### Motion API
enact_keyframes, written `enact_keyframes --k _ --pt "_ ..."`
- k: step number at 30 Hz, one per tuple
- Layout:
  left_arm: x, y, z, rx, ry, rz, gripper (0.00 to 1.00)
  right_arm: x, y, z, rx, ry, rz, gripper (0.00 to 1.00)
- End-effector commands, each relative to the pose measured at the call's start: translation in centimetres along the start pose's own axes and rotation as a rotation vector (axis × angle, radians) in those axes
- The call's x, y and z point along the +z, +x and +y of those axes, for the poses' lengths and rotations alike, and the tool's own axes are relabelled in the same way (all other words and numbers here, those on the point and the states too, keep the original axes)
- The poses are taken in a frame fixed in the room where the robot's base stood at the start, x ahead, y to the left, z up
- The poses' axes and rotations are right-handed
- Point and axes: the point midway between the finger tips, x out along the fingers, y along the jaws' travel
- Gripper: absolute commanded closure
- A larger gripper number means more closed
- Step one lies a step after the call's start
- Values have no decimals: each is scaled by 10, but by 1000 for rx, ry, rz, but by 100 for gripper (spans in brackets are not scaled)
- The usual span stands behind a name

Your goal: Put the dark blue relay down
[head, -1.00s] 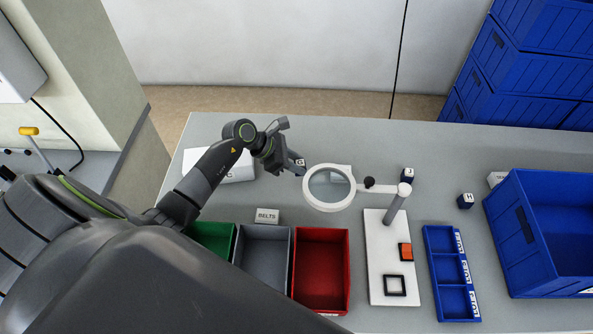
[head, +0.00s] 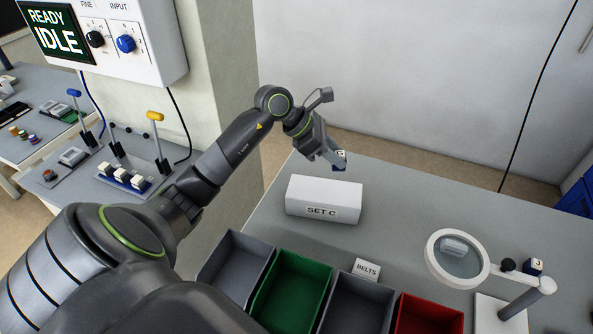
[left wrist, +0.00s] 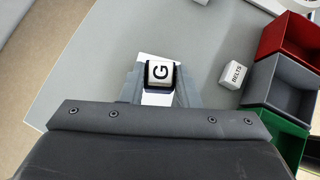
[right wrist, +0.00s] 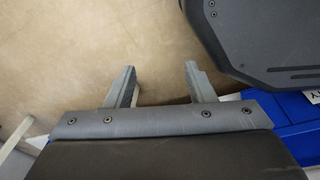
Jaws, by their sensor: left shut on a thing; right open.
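The dark blue relay (head: 340,156) has a white top, which reads G in the left wrist view (left wrist: 160,73). My left gripper (head: 333,158) is shut on it and holds it in the air near the back of the white SET C box (head: 323,196). In the left wrist view, white surface of that box (left wrist: 157,99) shows behind the relay; the height between them is unclear. My right gripper (right wrist: 160,85) is open and empty in the right wrist view, with floor beyond its fingers. It is not in the head view.
Grey, green (head: 291,290) and red (head: 428,316) bins stand at the front, with a BELTS label block (head: 366,269) behind. A magnifier (head: 457,256) stands to the right, with another dark blue relay (head: 534,266) near it. The grey table (head: 400,205) is clear between box and magnifier.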

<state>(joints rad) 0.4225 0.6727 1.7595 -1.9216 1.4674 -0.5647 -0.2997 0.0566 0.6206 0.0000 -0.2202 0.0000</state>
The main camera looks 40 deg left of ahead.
Motion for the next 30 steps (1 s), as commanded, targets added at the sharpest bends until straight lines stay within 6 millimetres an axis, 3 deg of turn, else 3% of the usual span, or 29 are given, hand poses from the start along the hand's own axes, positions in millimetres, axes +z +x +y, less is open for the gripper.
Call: enact_keyframes --k 12,21,30 --pt "-40 40 0 -2 -4 1 94 -1 -11 28 32 -14 0 51" --pt "-66 66 0 -2 -5 1 94 -1 -16 22 24 -10 -1 51" --pt "-69 69 0 0 -1 1 94 -1 -15 12 13 -6 -1 51"
